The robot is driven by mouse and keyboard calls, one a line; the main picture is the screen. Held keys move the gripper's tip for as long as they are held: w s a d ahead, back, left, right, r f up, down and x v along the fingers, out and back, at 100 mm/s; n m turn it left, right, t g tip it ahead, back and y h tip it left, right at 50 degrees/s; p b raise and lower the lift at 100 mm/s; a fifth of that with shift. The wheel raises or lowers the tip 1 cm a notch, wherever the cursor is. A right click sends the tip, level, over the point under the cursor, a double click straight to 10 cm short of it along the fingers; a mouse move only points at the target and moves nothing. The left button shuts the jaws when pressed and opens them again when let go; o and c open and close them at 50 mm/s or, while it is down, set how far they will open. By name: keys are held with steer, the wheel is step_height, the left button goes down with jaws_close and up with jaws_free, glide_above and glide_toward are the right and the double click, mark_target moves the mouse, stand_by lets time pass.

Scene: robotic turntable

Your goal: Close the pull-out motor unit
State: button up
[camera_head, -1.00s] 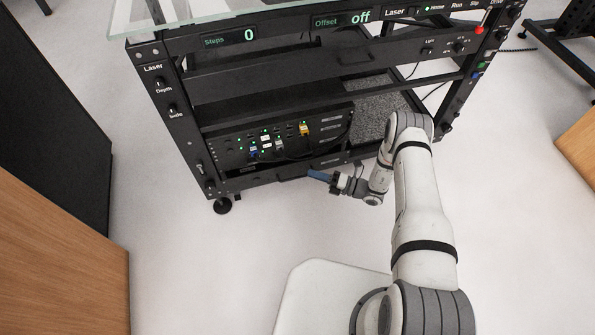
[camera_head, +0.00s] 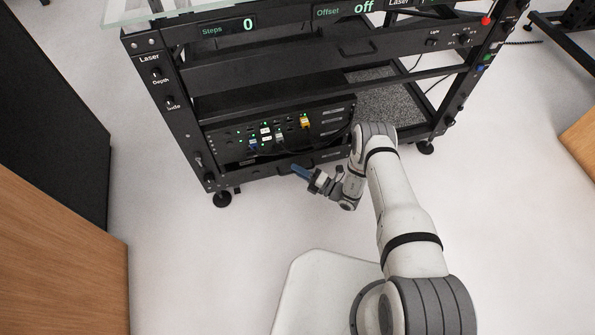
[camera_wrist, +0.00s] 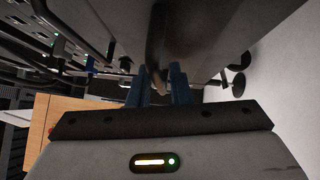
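The motor unit seems to be the low black unit with a lit connector panel (camera_head: 235,146) in the bottom bay of the rack. Its front lies near the rack's front frame; how far it is pulled out is hard to tell. My gripper (camera_head: 295,169), with blue fingers, is low in front of it, beside the dark handle at its lower edge. In the wrist view my gripper (camera_wrist: 160,72) is open, its two blue fingers apart. A dark, curved bar, likely the handle (camera_wrist: 156,45), shows between and beyond the fingertips. Contact cannot be told.
The black rack (camera_head: 187,115) has another handled drawer front (camera_head: 270,67) above. A wheel foot (camera_head: 222,199) stands at its lower left corner. A wooden cabinet (camera_head: 55,250) is on the left. The light floor (camera_head: 200,265) in front is clear.

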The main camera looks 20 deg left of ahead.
mark_target(297, 163)
jaws_close()
stand_by(0.4)
steer(key=w+a+b, duration=0.2)
steer(key=w+b, duration=0.1)
steer(key=shift+w+f, duration=0.1)
steer(key=shift+f, duration=0.1)
steer(key=shift+w+a+r, duration=0.1)
steer(key=shift+w+r, duration=0.1)
steer(key=shift+r, duration=0.05)
